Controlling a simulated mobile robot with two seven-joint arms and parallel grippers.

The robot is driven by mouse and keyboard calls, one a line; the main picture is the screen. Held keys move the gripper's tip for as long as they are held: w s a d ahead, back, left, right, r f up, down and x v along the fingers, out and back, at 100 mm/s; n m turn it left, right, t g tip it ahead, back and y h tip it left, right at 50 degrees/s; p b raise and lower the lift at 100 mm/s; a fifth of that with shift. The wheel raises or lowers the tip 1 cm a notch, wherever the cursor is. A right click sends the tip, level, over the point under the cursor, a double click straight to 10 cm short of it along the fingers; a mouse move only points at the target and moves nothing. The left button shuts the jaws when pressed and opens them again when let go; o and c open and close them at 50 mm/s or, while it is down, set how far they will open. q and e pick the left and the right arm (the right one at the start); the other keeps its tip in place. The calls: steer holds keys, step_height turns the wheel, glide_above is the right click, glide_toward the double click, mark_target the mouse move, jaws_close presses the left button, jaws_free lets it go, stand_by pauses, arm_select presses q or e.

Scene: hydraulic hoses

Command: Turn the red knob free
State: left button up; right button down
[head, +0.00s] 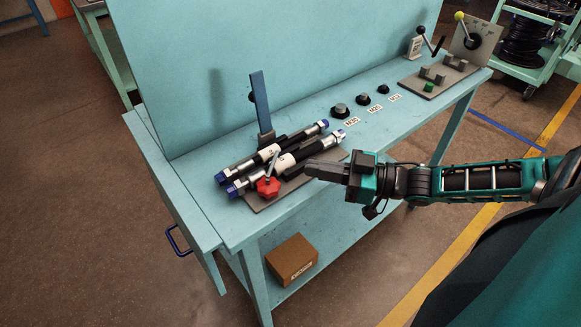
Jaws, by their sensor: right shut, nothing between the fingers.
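The red knob (268,187) is a lobed knob at the front edge of a dark grey plate (264,206) on the teal bench. Behind it two black hoses (298,154) with metal and blue ends lie side by side on the plate, each with a pale band. A grey rod stands by the knob, slanting up across the nearer hose. My right gripper (308,169) comes in from the right, shut and empty, its fingertips a short way right of the knob and apart from it. My left gripper is not in view.
A blue upright lever (261,103) rises behind the hoses. Dark round caps (341,110) with labels sit along the bench. A grey plate with blocks and a green button (429,87) is at the far right. A tall teal panel (270,60) backs the bench. A cardboard box (291,259) sits below.

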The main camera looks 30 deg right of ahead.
mark_target(283, 169)
steer(key=x, duration=0.5)
steer(key=shift+w+a+b, duration=0.25)
steer(key=shift+b, duration=0.1)
steer(key=shift+w+a+r+p, duration=0.1)
steer(key=shift+w+r+p, duration=0.1)
steer(key=shift+w+p, duration=0.35)
steer(key=shift+w+a+f, duration=0.15)
steer(key=shift+w+a, duration=0.05)
steer(key=shift+w, duration=0.35)
steer(key=shift+s+d, duration=0.1)
steer(key=shift+d, duration=0.05)
